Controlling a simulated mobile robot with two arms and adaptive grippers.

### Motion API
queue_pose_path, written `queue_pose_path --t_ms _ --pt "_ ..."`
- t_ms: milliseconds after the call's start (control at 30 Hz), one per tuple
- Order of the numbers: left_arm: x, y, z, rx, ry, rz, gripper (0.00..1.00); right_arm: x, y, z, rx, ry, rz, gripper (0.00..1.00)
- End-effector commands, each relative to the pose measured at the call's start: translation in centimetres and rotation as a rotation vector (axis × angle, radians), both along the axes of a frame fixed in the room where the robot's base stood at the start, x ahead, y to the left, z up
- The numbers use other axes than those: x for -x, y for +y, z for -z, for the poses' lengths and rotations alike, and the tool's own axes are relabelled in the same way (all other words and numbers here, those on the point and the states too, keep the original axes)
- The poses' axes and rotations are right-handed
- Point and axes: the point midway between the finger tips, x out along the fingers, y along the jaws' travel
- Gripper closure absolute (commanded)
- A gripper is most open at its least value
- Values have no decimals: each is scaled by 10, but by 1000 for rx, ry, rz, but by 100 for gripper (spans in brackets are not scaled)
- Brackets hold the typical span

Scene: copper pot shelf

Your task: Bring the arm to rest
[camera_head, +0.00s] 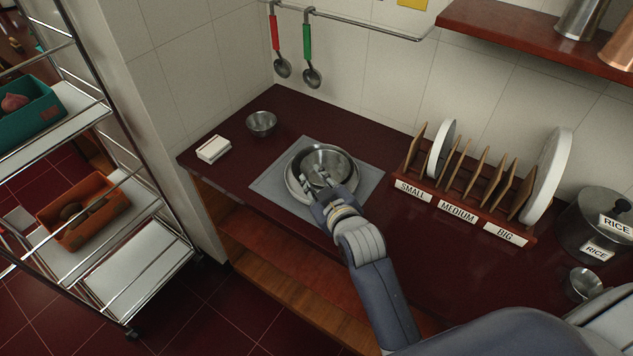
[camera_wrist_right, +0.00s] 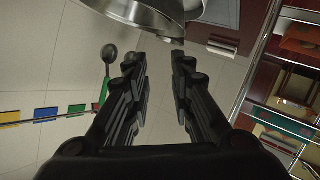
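My right arm reaches in from the lower right over the counter. Its gripper (camera_head: 315,178) is at the near side of a shiny metal bowl (camera_head: 332,160), which sits on a metal plate (camera_head: 296,187) on a grey mat (camera_head: 268,182). In the right wrist view, the two dark fingers (camera_wrist_right: 158,62) stand apart with nothing between them. The metal bowl (camera_wrist_right: 150,12) shows past the fingertips at the top edge. I cannot tell whether a finger touches the bowl. My left gripper is in neither view.
A plate rack (camera_head: 470,190) with labelled slots stands to the right, beside a lidded rice pot (camera_head: 597,225). A small bowl (camera_head: 261,123) and a white block (camera_head: 213,149) sit at the left. Ladles hang from a wall rail (camera_head: 350,19). A wire trolley (camera_head: 140,262) stands at far left.

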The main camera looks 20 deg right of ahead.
Motion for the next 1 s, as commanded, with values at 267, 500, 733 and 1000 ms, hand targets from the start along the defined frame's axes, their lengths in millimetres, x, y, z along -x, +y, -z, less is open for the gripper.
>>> queue_pose_path --t_ms 267,500,733,1000 --pt "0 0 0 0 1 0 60 0 0 0 0 0 0 78" --pt "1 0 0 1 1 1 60 6 -2 6 -7 28 3 78" --pt "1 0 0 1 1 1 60 90 -17 57 -88 330 47 78" --pt "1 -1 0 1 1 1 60 200 -29 89 -158 677 128 78"
